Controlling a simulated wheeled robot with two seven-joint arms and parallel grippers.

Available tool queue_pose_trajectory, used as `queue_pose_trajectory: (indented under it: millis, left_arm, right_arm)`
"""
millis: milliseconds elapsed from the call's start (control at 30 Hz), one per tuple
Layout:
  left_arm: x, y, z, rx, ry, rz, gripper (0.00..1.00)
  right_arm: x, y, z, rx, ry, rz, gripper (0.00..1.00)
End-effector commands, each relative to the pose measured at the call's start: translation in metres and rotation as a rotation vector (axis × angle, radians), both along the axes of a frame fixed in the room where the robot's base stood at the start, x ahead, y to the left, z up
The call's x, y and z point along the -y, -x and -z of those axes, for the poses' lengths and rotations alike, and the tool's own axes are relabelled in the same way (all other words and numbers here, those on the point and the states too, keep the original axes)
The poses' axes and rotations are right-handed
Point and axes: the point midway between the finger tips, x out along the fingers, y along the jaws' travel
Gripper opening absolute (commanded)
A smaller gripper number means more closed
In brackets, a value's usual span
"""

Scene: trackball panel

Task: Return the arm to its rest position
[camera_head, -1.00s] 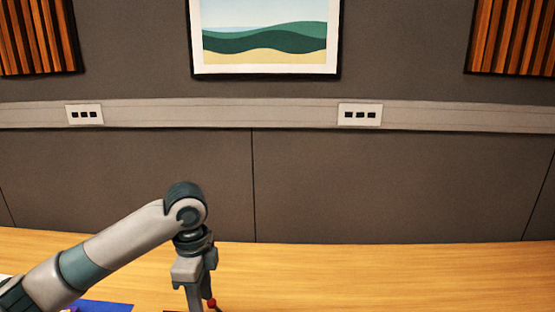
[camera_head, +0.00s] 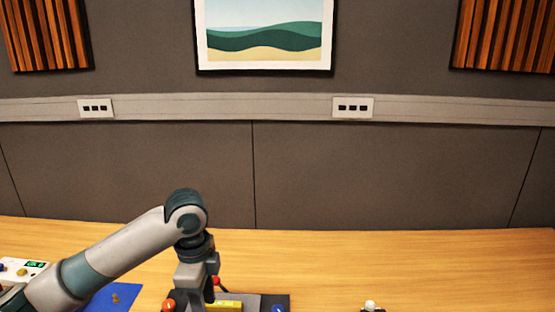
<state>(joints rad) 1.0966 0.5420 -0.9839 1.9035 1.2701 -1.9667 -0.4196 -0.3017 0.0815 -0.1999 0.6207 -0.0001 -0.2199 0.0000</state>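My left arm comes in from the left in the head view and bends down at its wrist. My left gripper (camera_head: 197,285) points down over the dark panel (camera_head: 268,300) at the bottom edge. Its fingers are partly seen against the panel, and I cannot tell whether they are open or hold anything. The panel carries red-orange knobs, a yellow strip (camera_head: 228,305) and a blue knob (camera_head: 278,309). My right arm and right gripper are not in view.
A blue mat (camera_head: 122,293) with a small brown piece lies left of the panel. A small white-topped object (camera_head: 370,305) is at the bottom right. The wooden table (camera_head: 430,265) is clear behind it.

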Motion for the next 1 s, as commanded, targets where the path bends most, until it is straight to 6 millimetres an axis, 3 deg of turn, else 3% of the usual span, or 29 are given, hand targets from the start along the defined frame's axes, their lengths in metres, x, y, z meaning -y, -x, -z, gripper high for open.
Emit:
queue_pose_trajectory:
  millis: [467,800,1000]
  left_arm:
    - [0.032,0.021,0.05,0.018,0.096,-0.056,0.42]
    - [0.071,0.061,0.114,0.043,0.258,-0.218,0.42]
    - [0.082,0.088,0.147,0.056,0.346,-0.366,0.42]
  right_arm:
    - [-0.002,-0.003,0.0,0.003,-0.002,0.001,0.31]
    - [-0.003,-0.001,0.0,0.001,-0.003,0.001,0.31]
    - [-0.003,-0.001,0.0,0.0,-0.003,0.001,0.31]
